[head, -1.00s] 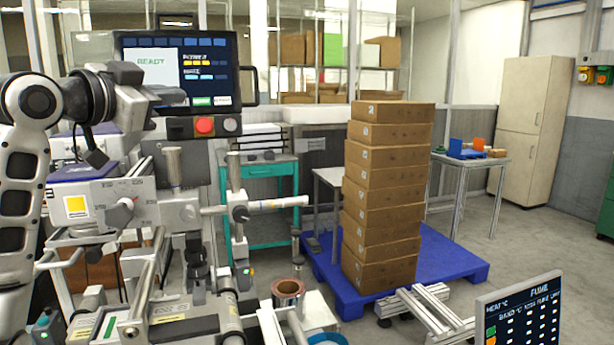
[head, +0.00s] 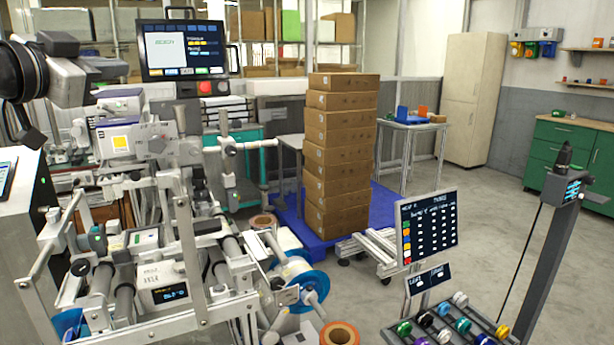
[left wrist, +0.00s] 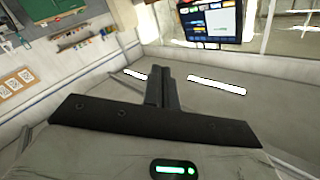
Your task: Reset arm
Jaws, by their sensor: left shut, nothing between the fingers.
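My left arm (head: 58,84) reaches in at the upper left of the head view, raised in front of the machine. Its fingertips are hard to make out there. In the left wrist view, my left gripper (left wrist: 163,75) shows its two dark fingers together, shut and empty. My right gripper is not in view.
The machine (head: 165,270) fills the left, with a monitor (head: 183,50) above it. A blue reel (head: 305,284) and an orange-brown roll (head: 340,334) are at its right. Stacked cartons (head: 338,150) stand on a blue pallet (head: 384,203).

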